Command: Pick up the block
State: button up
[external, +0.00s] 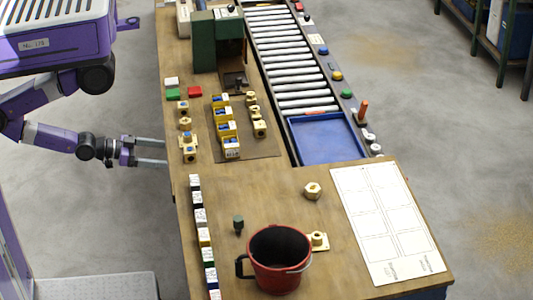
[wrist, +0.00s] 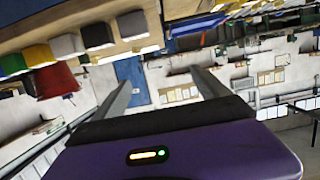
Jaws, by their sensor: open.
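Several blocks show, and I cannot tell which one is meant. In the external view a white block (external: 171,82), a green block (external: 173,94) and a red block (external: 195,92) sit near the table's left edge. A row of small blocks (external: 200,217) lines the front left edge. My gripper (external: 166,152) is open and empty at the table's left edge, between these two groups. In the wrist view my gripper (wrist: 165,70) has its fingers apart with nothing between them.
The wooden table (external: 265,205) holds brass fittings (external: 186,140) close to my gripper and yellow bins (external: 225,130) beyond. A red bucket (external: 278,262) stands in front. A green machine (external: 217,42), roller conveyor (external: 283,60) and blue tray (external: 328,137) lie farther off.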

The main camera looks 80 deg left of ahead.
jog(key=c, duration=0.3)
